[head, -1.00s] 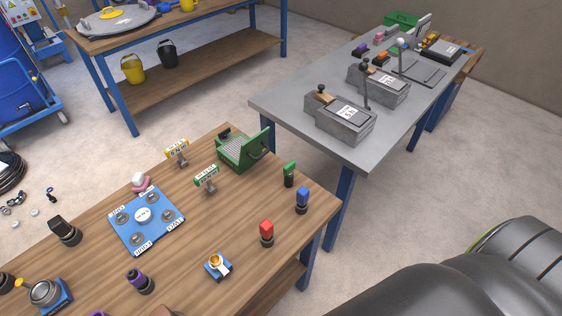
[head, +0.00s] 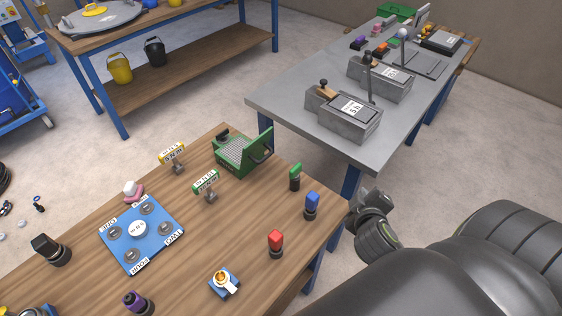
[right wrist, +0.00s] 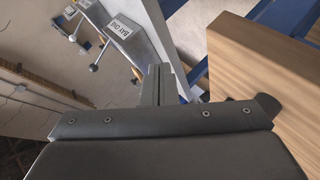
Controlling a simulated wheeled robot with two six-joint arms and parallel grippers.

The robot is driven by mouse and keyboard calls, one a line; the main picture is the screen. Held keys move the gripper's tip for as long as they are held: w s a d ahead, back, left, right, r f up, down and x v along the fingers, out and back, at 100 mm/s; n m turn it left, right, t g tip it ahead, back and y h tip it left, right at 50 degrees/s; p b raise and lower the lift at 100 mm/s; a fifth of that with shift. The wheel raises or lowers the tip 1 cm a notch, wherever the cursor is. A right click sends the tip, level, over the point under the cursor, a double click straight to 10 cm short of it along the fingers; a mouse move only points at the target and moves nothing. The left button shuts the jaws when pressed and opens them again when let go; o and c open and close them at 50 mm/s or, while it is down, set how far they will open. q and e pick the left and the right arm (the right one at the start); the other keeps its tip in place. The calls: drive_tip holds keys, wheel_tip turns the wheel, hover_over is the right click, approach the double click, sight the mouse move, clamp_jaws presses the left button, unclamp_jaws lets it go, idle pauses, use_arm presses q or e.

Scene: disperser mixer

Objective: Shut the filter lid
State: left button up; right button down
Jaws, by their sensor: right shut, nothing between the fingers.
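A green box (head: 232,157) with a pale ribbed inside stands at the far corner of the wooden table. Its green lid (head: 262,145) stands up open along the right side and carries a dark handle; this looks like the filter. My right gripper (head: 372,202) is low beside the right edge of the wooden table, apart from the box. In the right wrist view its fingers (right wrist: 157,85) are together and empty. The box and lid are not seen in that view. My left gripper is not in view.
Green, blue and red switches (head: 276,243) stand along the table's right side. Yellow and green signs (head: 207,186) stand left of the box. A metal table (head: 290,108) with grey lidded boxes (head: 345,117) lies beyond a floor gap.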

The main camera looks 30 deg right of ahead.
drive_tip(key=w+a+r+n+t+y, duration=0.35)
drive_tip(key=w+r+n+t, duration=0.2)
drive_tip(key=n, duration=0.45)
drive_tip(key=w+a+r+n+t+y, duration=0.3)
drive_tip(key=w+r+n+t+y, duration=0.15)
drive_tip(key=r+n, duration=0.4)
wheel_tip(320, 180, down, 10)
drive_tip(key=w+a+n+g+y, duration=0.2)
drive_tip(key=n+g+y, duration=0.35)
drive_tip(key=n, duration=1.25)
drive_tip(key=f+x, duration=0.1)
drive_tip(key=x, duration=0.8)
drive_tip(key=shift+a+g+h, duration=0.2)
drive_tip(key=shift+g+h, duration=0.15)
